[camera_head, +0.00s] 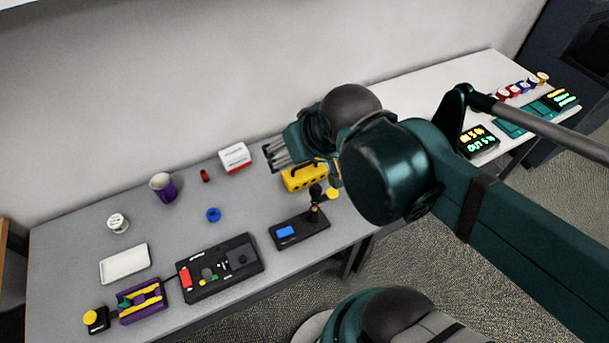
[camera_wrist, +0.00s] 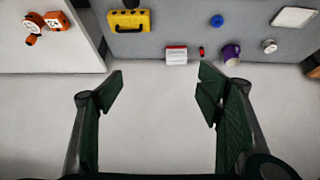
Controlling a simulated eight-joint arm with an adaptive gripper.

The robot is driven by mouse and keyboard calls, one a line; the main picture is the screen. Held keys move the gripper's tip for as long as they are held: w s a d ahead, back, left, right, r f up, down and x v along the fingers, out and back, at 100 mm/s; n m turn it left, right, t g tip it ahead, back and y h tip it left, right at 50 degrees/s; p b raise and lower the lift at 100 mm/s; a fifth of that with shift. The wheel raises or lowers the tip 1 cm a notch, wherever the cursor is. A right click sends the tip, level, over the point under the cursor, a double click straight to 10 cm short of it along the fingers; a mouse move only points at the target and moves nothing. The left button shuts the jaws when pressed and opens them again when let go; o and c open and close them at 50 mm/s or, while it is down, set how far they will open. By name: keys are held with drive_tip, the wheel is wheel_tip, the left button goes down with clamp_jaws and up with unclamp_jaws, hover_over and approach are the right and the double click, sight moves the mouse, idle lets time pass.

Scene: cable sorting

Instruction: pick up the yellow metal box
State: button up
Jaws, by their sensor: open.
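The yellow metal box (camera_head: 303,177) lies on the grey table, right of its middle, with dark parts on its side. My gripper (camera_head: 274,155) is beside and above it, toward the back wall. In the wrist view the yellow metal box (camera_wrist: 129,20) is at the top left, with a dark handle on its edge. My gripper (camera_wrist: 160,83) is open there, with nothing between its fingers. The box is apart from the fingers in that view. In the head view, my arm partly covers the area right of the box.
A white-and-red box (camera_head: 234,157) is left of the yellow box. A black device with a blue screen (camera_head: 299,231) stands in front of it. A purple cup (camera_head: 163,187), a blue ring (camera_head: 213,214) and a white tray (camera_head: 124,264) lie farther left, with clear table between them.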

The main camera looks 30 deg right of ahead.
drive_tip(key=shift+w+f+m, duration=0.6)
drive_tip(key=shift+w+f, duration=0.05)
drive_tip(key=shift+w, duration=0.25)
drive_tip(key=m+g+h+b, duration=0.35)
drive_tip(key=m+b, duration=0.25)
drive_tip(key=m, duration=0.3)
approach(300, 166)
drive_tip(key=w+f+m+g+b, duration=0.1)
drive_tip(key=f+m, duration=0.1)
drive_tip(key=w+d+f+m+g+b, duration=0.1)
drive_tip(key=f+m+b, duration=0.1)
drive_tip(key=w+d+f+m+g+h+b, duration=0.1)
drive_tip(key=f+m, duration=0.1)
drive_tip(key=m, duration=0.1)
drive_tip(key=shift+d+f+m+g, duration=0.15)
drive_tip(key=shift+f+m+g, duration=0.15)
drive_tip(key=shift+f, duration=0.25)
drive_tip(key=shift+b+x, duration=0.55)
drive_tip(key=shift+x, duration=0.75)
drive_tip(key=shift+b+x, duration=0.85)
drive_tip(key=shift+x, duration=1.75)
drive_tip(key=shift+c, duration=0.6)
